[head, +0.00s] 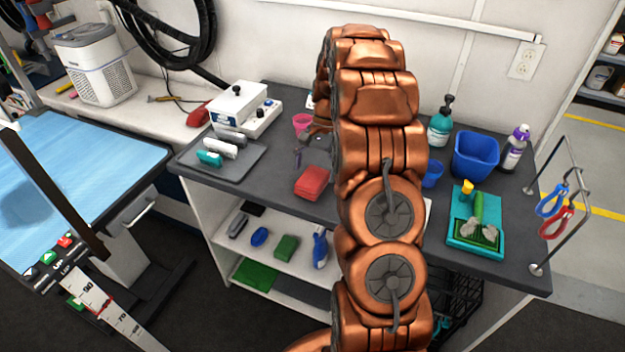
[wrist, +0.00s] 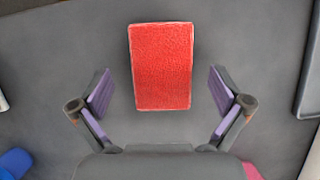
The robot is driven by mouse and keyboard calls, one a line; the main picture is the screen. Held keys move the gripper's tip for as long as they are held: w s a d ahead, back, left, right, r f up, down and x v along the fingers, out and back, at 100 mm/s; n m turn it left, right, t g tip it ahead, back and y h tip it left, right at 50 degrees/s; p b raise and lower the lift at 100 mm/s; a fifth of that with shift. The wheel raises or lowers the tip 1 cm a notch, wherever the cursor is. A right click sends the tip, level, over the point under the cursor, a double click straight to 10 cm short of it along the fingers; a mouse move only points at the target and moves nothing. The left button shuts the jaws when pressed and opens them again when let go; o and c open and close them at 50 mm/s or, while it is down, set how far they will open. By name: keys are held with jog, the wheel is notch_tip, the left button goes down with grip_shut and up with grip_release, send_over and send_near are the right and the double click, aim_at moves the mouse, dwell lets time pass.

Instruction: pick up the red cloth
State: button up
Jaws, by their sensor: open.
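The red cloth (head: 311,183) is a folded rectangular stack lying on the dark grey counter (head: 290,218), near its front edge and left of my copper arm. In the wrist view the cloth (wrist: 162,66) lies ahead of my gripper (wrist: 160,92), centred between the two purple-padded fingers. The fingers are spread wide, with a gap on both sides of the cloth, and hold nothing. In the head view my gripper (head: 304,152) is small and partly hidden by my arm, above the counter behind the cloth.
A white device (head: 240,108) and a pink cup (head: 302,122) stand behind. Bare counter surrounds the cloth.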

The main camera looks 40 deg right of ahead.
jog(key=shift+x, duration=1.05)
jog(key=shift+f, duration=0.3)
jog(key=shift+c, duration=0.4)
jog(key=c, duration=1.1)
jog(key=shift+r, duration=0.1)
